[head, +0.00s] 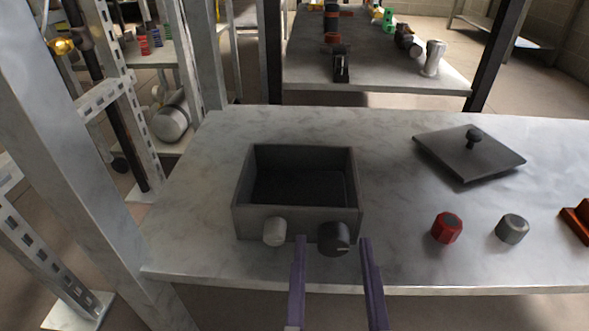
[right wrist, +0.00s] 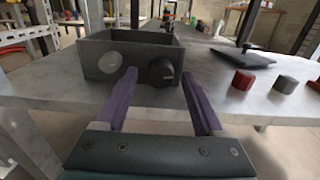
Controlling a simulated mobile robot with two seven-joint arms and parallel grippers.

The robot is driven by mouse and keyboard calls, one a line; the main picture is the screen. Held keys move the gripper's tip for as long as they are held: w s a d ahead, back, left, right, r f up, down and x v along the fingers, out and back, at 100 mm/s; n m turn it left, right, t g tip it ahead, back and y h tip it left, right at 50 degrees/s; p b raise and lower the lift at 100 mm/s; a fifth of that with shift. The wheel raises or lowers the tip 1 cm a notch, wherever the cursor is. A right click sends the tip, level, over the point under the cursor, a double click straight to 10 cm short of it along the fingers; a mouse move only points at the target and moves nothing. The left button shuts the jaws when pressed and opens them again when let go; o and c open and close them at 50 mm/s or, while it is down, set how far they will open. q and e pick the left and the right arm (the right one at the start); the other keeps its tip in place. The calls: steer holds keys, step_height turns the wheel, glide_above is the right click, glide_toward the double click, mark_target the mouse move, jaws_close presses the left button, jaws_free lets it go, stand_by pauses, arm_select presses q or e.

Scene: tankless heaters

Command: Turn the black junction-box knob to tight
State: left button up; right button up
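The open grey junction box (head: 243,190) sits on the pale marble-like table. Its front face carries a light grey knob (head: 274,232) on the left and the black knob (head: 333,239) on the right. The black knob has a short pale mark on its face, pointing roughly to the right. It also shows in the right wrist view (right wrist: 161,72). My right gripper (head: 333,240) is open, with one purple finger on each side of the black knob. I see gaps between the fingers and the knob in the right wrist view (right wrist: 160,72). My left gripper is not in view.
A dark lid (head: 468,153) with a small handle lies flat at the right. A red knob (head: 447,228), a grey knob (head: 512,228) and an orange part (head: 577,222) stand near the front right. A metal rack post (head: 85,150) rises at the left.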

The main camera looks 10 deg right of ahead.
jaws_close()
steer(key=shift+f+m+b, duration=0.1)
steer(key=shift+m+b, duration=0.4)
steer(key=shift+m, duration=0.9)
steer(key=shift+o, duration=0.5)
jaws_free()
steer(key=p+v, duration=0.1)
steer(key=v, duration=0.9)
